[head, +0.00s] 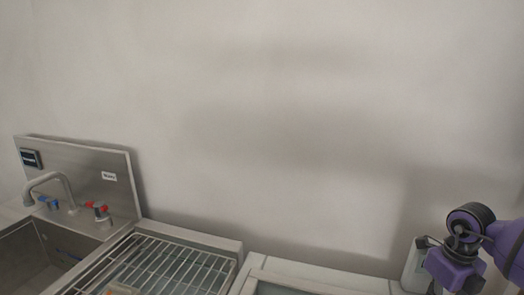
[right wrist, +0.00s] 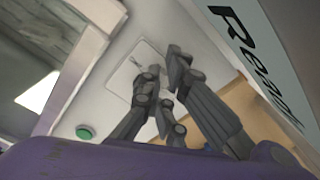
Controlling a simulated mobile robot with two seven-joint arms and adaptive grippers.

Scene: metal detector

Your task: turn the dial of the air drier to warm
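No dial can be made out in either view, and I cannot tell which thing is the air drier. My right gripper (right wrist: 166,68) shows in the right wrist view as dark grey jointed fingers, with a narrow gap between the tips and nothing seen between them. The tips lie in front of a pale panel with a square outlined plate (right wrist: 126,72); I cannot tell whether they touch it. In the head view my purple right arm comes in at the lower right, in front of a small white object (head: 413,266). My left gripper is not in view.
In the head view a steel sink (head: 22,262) with a tap (head: 62,188) stands at the left, beside a wire rack (head: 165,262). The wall above is bare. In the right wrist view a "Ready" sign (right wrist: 255,55) and a green button (right wrist: 84,131) flank the fingers.

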